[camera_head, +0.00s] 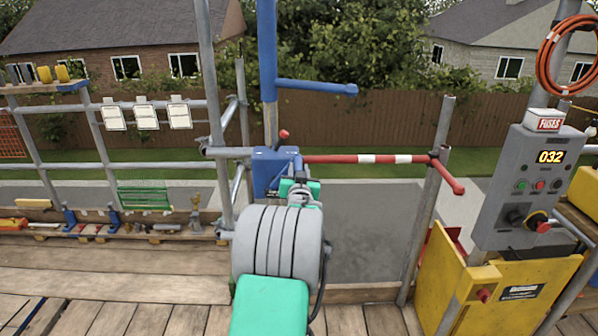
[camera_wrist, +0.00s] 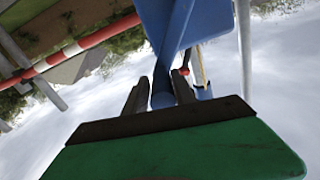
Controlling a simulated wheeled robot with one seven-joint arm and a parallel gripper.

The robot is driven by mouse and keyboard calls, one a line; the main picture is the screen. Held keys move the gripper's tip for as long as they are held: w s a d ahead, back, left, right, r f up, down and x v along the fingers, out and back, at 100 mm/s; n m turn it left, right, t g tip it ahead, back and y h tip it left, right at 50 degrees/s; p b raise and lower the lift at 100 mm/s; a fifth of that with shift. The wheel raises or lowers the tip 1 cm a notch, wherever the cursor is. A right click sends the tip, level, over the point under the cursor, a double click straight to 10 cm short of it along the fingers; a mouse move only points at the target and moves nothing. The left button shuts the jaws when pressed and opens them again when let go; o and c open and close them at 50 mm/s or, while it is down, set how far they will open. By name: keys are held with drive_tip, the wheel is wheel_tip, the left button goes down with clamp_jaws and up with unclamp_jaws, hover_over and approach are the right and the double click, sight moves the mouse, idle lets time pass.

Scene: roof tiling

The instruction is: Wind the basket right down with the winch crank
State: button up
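The winch, a blue box (camera_head: 268,172), sits on the scaffold at the foot of a blue post (camera_head: 268,50). A red knob also shows in the wrist view (camera_wrist: 184,71), beyond the fingers. My gripper (camera_wrist: 160,88) is up close to the winch, its two dark fingers apart with a blue tube (camera_wrist: 163,98) seen between them. I cannot tell whether they touch it. In the head view my own arm hides the fingertips. No basket shows.
A red-and-white bar (camera_head: 370,159) crosses the gap right of the winch. A grey control box (camera_head: 520,185) reading 032 stands at right above a yellow panel (camera_head: 520,290). A blue side arm (camera_head: 315,87) sticks out above. Planks (camera_head: 120,285) lie at left.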

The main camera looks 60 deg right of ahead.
drive_tip(key=shift+s+d+f, duration=0.1)
drive_tip(key=shift+s, duration=0.15)
clamp_jaws()
drive_tip(key=shift+s+d, duration=0.1)
drive_tip(key=shift+s, duration=0.05)
idle(0.4)
